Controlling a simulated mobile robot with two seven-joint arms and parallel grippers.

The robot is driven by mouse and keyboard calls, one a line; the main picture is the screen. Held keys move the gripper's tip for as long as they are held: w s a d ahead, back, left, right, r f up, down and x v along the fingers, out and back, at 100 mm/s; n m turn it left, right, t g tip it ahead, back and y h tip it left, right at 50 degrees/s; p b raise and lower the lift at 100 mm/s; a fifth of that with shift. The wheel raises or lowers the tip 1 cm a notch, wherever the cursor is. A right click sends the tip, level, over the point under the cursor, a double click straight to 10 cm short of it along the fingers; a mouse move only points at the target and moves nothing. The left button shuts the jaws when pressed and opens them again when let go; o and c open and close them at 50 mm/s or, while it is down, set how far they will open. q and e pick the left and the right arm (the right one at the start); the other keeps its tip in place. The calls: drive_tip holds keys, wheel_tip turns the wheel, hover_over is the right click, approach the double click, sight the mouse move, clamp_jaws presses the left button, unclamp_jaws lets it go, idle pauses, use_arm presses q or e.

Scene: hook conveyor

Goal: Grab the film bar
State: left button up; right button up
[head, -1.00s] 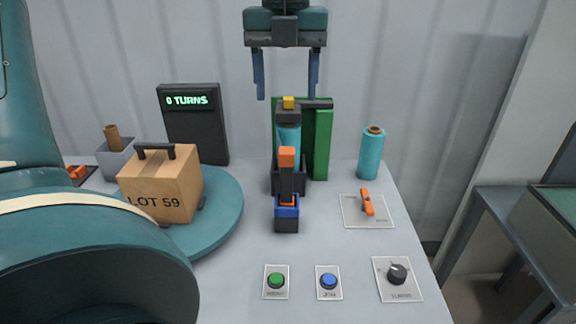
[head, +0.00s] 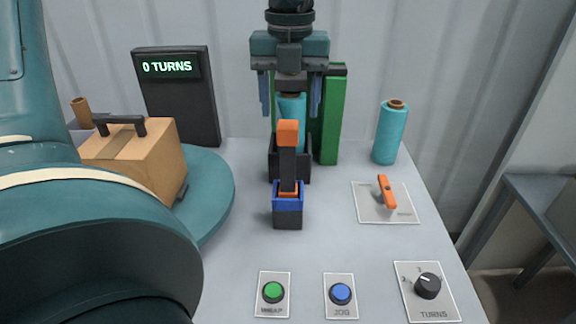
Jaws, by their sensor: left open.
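An upright black bar with an orange top (head: 288,134) stands in a small black holder with a blue rim (head: 288,205). It looks like the film bar, though I see no label on it. My left gripper (head: 289,108) hangs pointing down from the top of the view, open, its two blue-grey fingers spread. In the picture its fingers lie to either side of the teal film roll (head: 292,108), which stands behind the bar by a green mast (head: 332,118). The depth between the gripper and the bar is hard to tell. My right gripper is not in view.
A cardboard box (head: 135,160) sits on a teal turntable (head: 213,200) at left. Behind it, a dark display (head: 178,95) reads 0 TURNS. A spare teal roll (head: 390,134), an orange lever (head: 386,192), two buttons and a knob (head: 428,286) are around the bar.

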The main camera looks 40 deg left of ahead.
sight(288, 125)
use_arm(q)
drive_tip(key=shift+w+a+f+p, duration=0.15)
drive_tip(key=shift+f+p, duration=0.1)
drive_tip(key=shift+f, duration=1.5)
drive_tip(key=shift+s+a+f+p, duration=0.1)
drive_tip(key=shift+f+p, duration=0.15)
drive_tip(key=shift+f, duration=1.5)
drive_tip(key=shift+c, duration=0.4)
drive_tip(key=shift+w+r, duration=0.1)
clamp_jaws()
